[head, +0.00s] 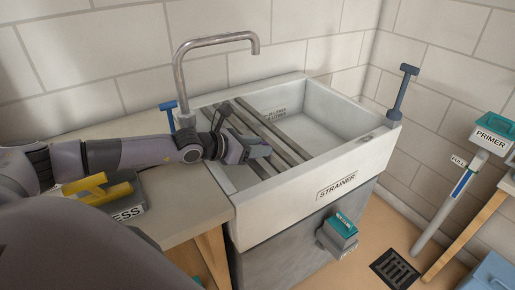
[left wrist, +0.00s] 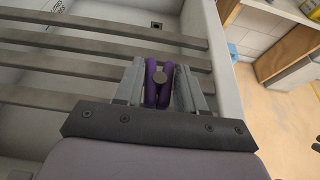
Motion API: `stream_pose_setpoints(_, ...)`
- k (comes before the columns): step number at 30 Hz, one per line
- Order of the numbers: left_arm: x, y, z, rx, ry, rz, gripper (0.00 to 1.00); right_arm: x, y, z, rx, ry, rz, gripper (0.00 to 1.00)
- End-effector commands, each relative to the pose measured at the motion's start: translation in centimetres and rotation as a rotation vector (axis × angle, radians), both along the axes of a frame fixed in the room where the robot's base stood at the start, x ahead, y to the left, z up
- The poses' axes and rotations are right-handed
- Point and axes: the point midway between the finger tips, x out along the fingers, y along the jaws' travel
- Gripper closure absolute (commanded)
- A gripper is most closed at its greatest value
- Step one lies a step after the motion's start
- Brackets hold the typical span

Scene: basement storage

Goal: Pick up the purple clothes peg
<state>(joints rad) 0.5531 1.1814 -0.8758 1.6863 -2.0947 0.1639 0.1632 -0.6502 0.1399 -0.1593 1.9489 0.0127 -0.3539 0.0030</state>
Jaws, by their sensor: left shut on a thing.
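The purple clothes peg (left wrist: 150,82) is between the two grey fingers of my left gripper (left wrist: 160,85) in the left wrist view. The gripper is shut on it, and a round grey-brown disc shows at the peg's middle. In the head view my left gripper (head: 262,149) is over the bars across the white sink; the peg cannot be made out there. Whether the peg still touches a bar is unclear. My right gripper is not in view.
The white sink (head: 345,178) has several grey bars (head: 270,134) across its left part. A tap (head: 181,75) rises behind it. A box with yellow handles (head: 128,213) is on the counter at left. A blue-grey T-handle (head: 402,92) stands at the sink's right corner.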

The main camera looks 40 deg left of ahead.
Motion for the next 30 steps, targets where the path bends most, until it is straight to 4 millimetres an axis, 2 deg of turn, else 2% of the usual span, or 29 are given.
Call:
stream_pose_setpoints(5, 0.0, 0.0, 2.2, 0.003, -0.004, -0.001, 0.89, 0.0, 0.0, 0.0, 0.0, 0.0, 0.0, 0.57)
stream_pose_setpoints(8, 0.1, 0.0, 4.3, 0.002, -0.006, -0.001, 0.89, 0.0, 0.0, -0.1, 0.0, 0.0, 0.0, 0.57)
stream_pose_setpoints(15, 0.0, 0.0, 11.5, 0.0, -0.009, -0.002, 0.89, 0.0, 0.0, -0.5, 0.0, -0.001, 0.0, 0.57)
stream_pose_setpoints(21, 0.0, 0.0, 16.3, 0.0, -0.007, -0.001, 0.89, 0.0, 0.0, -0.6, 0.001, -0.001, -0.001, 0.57)
stream_pose_setpoints(25, 0.0, 0.0, 18.3, 0.0, -0.004, -0.002, 0.89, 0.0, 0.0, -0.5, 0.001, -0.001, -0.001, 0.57)
stream_pose_setpoints(30, 0.0, 0.0, 19.5, 0.0, -0.002, 0.0, 0.89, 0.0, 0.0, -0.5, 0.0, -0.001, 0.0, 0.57)
